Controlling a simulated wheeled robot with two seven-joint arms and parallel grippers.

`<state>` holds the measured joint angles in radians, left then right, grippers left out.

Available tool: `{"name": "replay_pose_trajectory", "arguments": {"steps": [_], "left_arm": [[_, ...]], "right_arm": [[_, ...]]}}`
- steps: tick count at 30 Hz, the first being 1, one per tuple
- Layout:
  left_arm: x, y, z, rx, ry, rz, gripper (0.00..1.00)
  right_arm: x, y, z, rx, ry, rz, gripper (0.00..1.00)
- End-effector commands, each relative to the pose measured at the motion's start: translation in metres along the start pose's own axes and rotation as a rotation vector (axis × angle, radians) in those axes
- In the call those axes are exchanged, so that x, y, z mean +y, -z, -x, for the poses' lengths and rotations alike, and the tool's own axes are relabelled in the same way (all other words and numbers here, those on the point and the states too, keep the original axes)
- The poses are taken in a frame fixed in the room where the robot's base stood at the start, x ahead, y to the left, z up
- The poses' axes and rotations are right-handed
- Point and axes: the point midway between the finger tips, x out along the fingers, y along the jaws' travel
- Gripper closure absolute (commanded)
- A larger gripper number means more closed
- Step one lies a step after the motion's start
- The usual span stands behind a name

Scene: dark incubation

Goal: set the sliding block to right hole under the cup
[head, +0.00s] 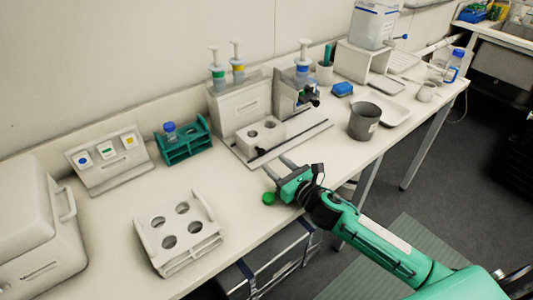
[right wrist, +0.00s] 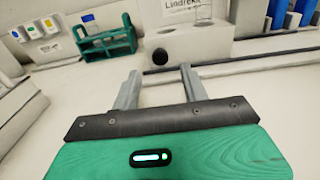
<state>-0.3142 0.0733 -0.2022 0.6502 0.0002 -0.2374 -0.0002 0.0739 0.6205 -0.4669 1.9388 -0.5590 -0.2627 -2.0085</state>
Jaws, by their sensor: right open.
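The sliding block (head: 253,140) is white with two round holes in its top. It sits on a low white base with a dark rail (head: 292,139), in front of the dispenser stand (head: 238,103); it also shows in the right wrist view (right wrist: 215,42). A dispensing head with a dark nozzle (head: 309,94) stands to the right of the block. My right gripper (head: 279,168) is open and empty, just in front of the rail and apart from the block; its fingers (right wrist: 158,80) point toward the block in the right wrist view. My left gripper is out of view.
A grey cup (head: 364,121) stands to the right. A white rack with holes (head: 177,230), a green rack (head: 184,146) with a blue-capped vial and a three-button panel (head: 107,160) are left. The table's front edge is close.

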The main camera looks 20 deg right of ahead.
Motion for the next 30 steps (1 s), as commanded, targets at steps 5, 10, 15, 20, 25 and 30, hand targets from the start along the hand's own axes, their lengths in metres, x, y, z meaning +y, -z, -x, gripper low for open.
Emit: {"name": "replay_pose_trajectory", "arguments": {"steps": [5,10,15,20,25,30], "left_arm": [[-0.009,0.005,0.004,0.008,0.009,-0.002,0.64],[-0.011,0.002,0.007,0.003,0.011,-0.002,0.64],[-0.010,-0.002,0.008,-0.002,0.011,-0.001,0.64],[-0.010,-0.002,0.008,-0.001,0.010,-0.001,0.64],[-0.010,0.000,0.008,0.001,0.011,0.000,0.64],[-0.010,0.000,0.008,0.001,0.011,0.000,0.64]], "right_arm": [[0.000,-0.002,-0.030,-0.002,0.000,-0.001,0.55],[0.000,-0.001,-0.046,-0.001,0.000,-0.002,0.55],[0.000,0.000,-0.052,0.000,0.001,0.001,0.55],[0.000,0.000,-0.052,0.000,0.000,0.000,0.55],[0.000,0.000,-0.052,0.000,0.000,0.000,0.77],[0.000,0.000,-0.052,0.000,0.000,0.000,1.00]]}}
